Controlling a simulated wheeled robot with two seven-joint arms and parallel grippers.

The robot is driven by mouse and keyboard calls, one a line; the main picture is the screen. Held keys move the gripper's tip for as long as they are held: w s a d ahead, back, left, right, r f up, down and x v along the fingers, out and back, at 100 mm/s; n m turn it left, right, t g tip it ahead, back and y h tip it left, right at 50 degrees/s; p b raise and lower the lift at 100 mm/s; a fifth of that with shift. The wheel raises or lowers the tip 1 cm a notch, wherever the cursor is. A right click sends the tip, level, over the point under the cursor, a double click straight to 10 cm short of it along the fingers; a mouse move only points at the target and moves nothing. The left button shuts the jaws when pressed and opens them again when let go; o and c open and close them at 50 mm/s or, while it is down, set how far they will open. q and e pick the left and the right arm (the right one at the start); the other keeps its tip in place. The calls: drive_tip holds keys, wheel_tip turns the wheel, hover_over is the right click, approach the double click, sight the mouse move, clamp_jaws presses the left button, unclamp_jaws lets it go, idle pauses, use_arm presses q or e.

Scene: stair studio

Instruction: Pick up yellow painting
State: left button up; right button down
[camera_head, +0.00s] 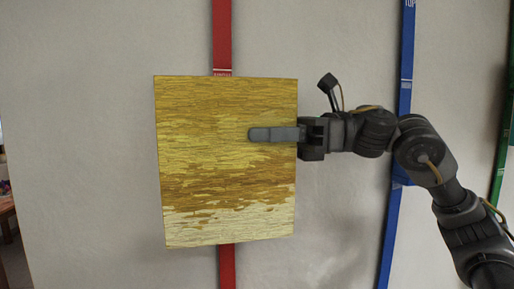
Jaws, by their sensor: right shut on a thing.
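The yellow painting (215,185) is a flat, near-square panel with yellow, ochre and pale bands. It is upright in the head view, left of centre, tilted very slightly, in front of a red strip. My right gripper (262,134) reaches in from the right and is shut on the painting's right edge. One finger lies across the painting's front face; the other finger is hidden behind it. I cannot tell whether the painting touches the wall. My left gripper is not in view.
A pale grey wall (90,150) fills the background. Vertical red (222,35), blue (406,60) and green (499,165) strips run along it. At the far left edge, past the wall's end, part of a wooden surface (6,203) shows. The wall left of the painting is clear.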

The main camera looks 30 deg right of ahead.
drive_tip(key=s+a+b, duration=0.3)
drive_tip(key=s, duration=0.9)
drive_tip(key=shift+b, duration=0.35)
